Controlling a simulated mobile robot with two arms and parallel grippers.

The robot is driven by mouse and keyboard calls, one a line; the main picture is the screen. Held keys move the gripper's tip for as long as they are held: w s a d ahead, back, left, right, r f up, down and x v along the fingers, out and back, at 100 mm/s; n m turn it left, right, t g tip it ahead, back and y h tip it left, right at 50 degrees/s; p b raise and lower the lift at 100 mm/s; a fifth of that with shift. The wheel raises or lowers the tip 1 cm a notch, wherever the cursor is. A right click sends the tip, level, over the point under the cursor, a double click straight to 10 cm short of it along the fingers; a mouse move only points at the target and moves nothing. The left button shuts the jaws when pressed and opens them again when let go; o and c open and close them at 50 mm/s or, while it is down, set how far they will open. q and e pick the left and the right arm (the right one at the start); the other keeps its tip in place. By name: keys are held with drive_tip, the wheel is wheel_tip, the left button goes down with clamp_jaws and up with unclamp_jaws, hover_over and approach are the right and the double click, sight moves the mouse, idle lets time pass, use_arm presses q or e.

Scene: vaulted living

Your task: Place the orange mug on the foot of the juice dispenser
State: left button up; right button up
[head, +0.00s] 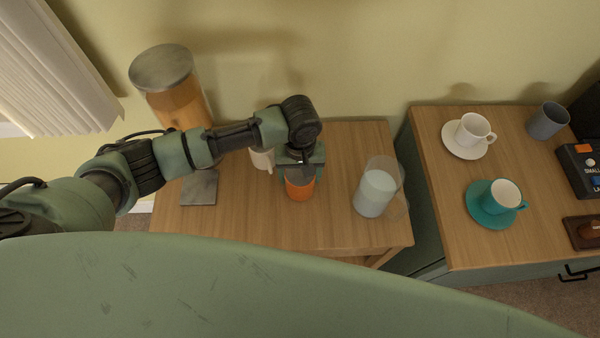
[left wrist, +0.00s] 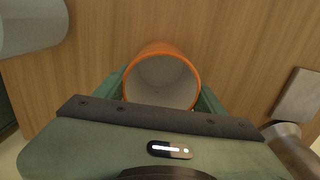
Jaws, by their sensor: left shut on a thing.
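The orange mug (head: 299,188) is upright on or just above the small wooden table. My left gripper (head: 300,168) is shut on it from above. In the left wrist view the mug (left wrist: 162,80) shows its pale inside and orange rim between the green fingers (left wrist: 160,100). The juice dispenser (head: 180,103), with orange juice and a grey lid, stands to the left, partly hidden by my arm. Its flat grey foot (head: 199,188) lies left of the mug, clear and empty; it also shows in the left wrist view (left wrist: 299,98). My right gripper is not in view.
A glass pitcher (head: 377,190) stands right of the mug. A white cup (head: 262,159) is behind it, partly hidden by my arm. The wooden tabletop (head: 250,225) is bare between foot and mug. Cups on saucers stand on the cabinet (head: 440,195) at right.

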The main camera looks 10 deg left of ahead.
use_arm(q)
drive_tip(key=shift+f, duration=0.1)
drive_tip(key=o, duration=1.7)
